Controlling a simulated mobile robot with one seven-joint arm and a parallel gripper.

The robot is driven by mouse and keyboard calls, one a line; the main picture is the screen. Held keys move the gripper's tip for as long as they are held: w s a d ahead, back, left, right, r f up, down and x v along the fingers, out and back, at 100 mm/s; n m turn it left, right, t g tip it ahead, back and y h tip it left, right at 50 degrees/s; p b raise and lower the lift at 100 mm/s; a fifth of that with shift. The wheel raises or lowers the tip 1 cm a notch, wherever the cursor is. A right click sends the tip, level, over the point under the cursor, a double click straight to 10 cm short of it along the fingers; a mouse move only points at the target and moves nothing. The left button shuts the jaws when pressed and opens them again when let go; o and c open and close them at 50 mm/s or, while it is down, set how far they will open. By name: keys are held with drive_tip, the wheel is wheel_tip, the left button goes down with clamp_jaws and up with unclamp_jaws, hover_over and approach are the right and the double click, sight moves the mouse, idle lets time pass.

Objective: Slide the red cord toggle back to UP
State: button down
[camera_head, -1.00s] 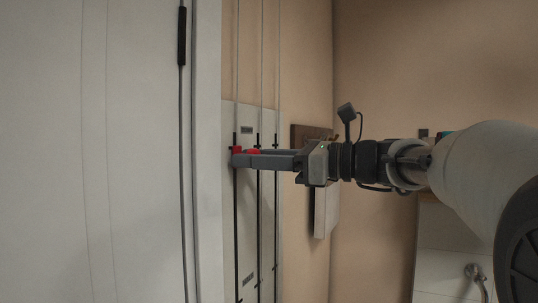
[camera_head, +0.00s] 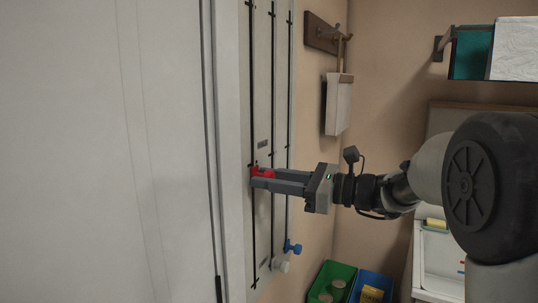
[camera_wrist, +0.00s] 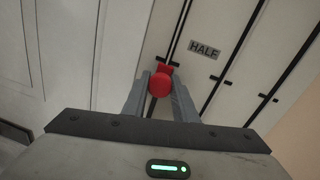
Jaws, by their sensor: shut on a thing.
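The red cord toggle (camera_head: 255,170) sits on the leftmost dark track of a pale upright panel (camera_head: 262,205). In the wrist view, its round red knob (camera_wrist: 160,82) is between my fingertips, a little below and left of a plate reading HALF (camera_wrist: 204,49). My gripper (camera_head: 262,178) reaches in from the right and is shut on the toggle. A small label plate (camera_head: 262,144) shows just above the toggle in the head view, and another (camera_head: 264,236) lower down, too small to read. No UP label is legible in either view.
A blue toggle (camera_head: 292,247) and a whitish one (camera_head: 281,265) sit low on the neighbouring tracks. A hook rack (camera_head: 322,33) with a hanging dustpan (camera_head: 338,104) is right of the panel. Green (camera_head: 332,283) and blue (camera_head: 371,287) bins stand below. A white door-like surface (camera_head: 80,150) fills the left.

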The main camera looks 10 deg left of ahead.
sight(254, 285)
wheel_tip(254, 285, down, 31)
drive_tip(key=b, duration=1.2)
drive_tip(key=shift+s, duration=0.1)
drive_tip(key=c, duration=1.4)
unclamp_jaws()
drive_tip(key=shift+r, duration=0.15)
drive_tip(key=shift+c, duration=0.2)
drive_tip(key=shift+d, duration=0.1)
drive_tip(key=p+v, duration=0.3)
drive_tip(key=v, duration=1.4)
drive_tip(key=shift+d, duration=0.15)
